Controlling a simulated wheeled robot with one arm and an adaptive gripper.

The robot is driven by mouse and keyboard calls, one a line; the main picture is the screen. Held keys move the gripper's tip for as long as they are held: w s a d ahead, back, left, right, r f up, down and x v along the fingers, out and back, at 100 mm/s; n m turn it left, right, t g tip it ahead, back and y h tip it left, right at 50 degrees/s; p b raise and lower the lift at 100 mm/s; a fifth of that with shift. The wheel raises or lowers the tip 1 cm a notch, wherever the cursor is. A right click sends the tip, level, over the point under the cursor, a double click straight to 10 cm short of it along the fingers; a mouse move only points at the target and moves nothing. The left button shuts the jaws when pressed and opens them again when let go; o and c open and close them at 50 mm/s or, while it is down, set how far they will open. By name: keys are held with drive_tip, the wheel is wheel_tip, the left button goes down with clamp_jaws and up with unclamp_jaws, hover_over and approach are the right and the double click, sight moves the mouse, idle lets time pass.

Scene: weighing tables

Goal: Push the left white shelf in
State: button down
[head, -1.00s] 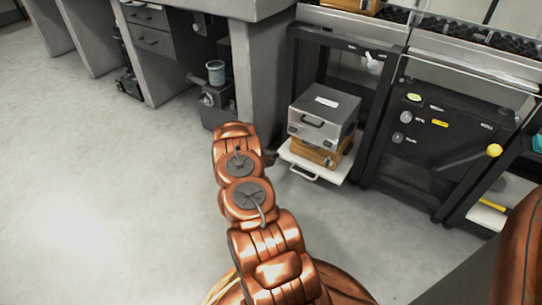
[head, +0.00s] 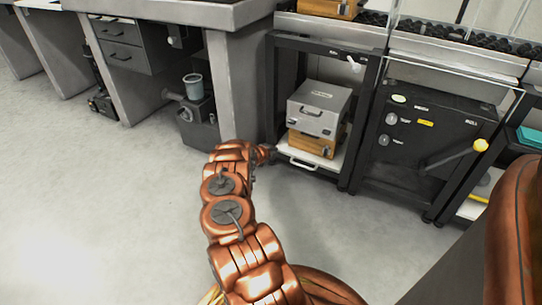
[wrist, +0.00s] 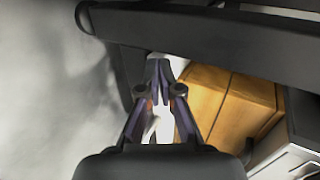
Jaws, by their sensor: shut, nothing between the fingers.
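The left white shelf (head: 325,170) is low in a black frame, its front edge with the handle (head: 302,165) close to the line of the frame's front posts. It carries a wooden box (head: 312,146) with a grey metal case (head: 318,110) on top. My gripper (head: 267,153) is at the shelf's left front corner. In the wrist view my gripper (wrist: 158,72) is shut with nothing in it. White shelf surface (wrist: 164,128) shows behind its fingers, and the wooden box (wrist: 235,100) is just right. I cannot tell whether the fingertips touch the shelf.
A black frame bar (wrist: 220,42) crosses the wrist view close to my fingertips. Right of the shelf is a black panel (head: 425,135) with a yellow-knobbed lever (head: 480,145). A grey pump with a canister (head: 194,105) stands left. The floor (head: 100,200) in front is clear.

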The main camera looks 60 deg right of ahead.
drive_tip(key=shift+s+a, duration=0.1)
idle(0.3)
drive_tip(key=a+f+p+v, duration=0.1)
drive_tip(key=p+v, duration=0.6)
drive_tip(key=v, duration=0.6)
drive_tip(key=shift+f+p, duration=0.3)
drive_tip(key=shift+p, duration=0.1)
drive_tip(key=shift+a, duration=0.1)
